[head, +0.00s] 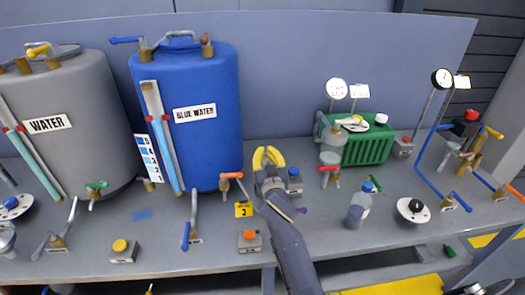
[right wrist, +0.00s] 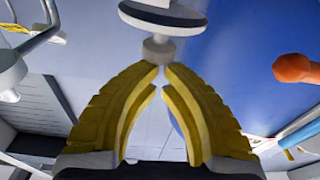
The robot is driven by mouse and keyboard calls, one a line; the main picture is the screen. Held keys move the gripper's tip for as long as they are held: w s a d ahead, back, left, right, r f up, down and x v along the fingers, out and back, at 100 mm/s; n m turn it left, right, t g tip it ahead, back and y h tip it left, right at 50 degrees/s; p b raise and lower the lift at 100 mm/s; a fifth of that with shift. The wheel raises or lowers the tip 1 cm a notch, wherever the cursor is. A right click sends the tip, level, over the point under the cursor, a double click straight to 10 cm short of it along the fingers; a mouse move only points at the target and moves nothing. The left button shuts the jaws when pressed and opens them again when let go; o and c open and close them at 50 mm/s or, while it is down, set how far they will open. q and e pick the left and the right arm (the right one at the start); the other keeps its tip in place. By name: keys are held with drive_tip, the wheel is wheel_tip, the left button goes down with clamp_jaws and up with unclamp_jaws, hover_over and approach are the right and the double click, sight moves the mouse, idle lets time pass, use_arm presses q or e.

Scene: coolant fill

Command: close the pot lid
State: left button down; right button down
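My right gripper (head: 268,157) points away from me in front of the blue tank's right edge, above the bench. In the right wrist view its two yellow fingers (right wrist: 160,85) lean together and almost meet at the tips. A pale disc with a grey knob (right wrist: 158,50) shows just beyond the tips; I cannot tell whether they touch it. No pot or lid is plainly recognisable. Another white disc has a black knob (head: 413,210). My left gripper is not in view.
The blue tank (head: 205,145) and grey water tank (head: 75,125) stand at the left. An orange-handled valve (head: 231,175) is close to my right gripper. A bottle (head: 358,210), a green box (head: 368,143) and pipes (head: 428,180) stand at the right.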

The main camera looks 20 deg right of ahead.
drive_tip(key=shift+r, duration=0.1)
idle(0.6)
drive_tip(key=shift+r, duration=0.3)
wheel_tip(320, 180, up, 3)
drive_tip(key=shift+a+r, duration=0.15)
drive_tip(key=s+a+f, duration=0.2)
drive_tip(key=s+f, duration=0.1)
drive_tip(key=s, duration=0.6)
wheel_tip(320, 180, up, 3)
drive_tip(key=t, duration=0.2)
hover_over(266, 157)
drive_tip(key=shift+w+r, duration=0.15)
drive_tip(key=shift+r, duration=0.05)
drive_tip(key=shift+f, duration=0.65)
drive_tip(key=shift+s+f, duration=0.2)
drive_tip(key=shift+f, duration=1.15)
drive_tip(key=shift+f, duration=0.15)
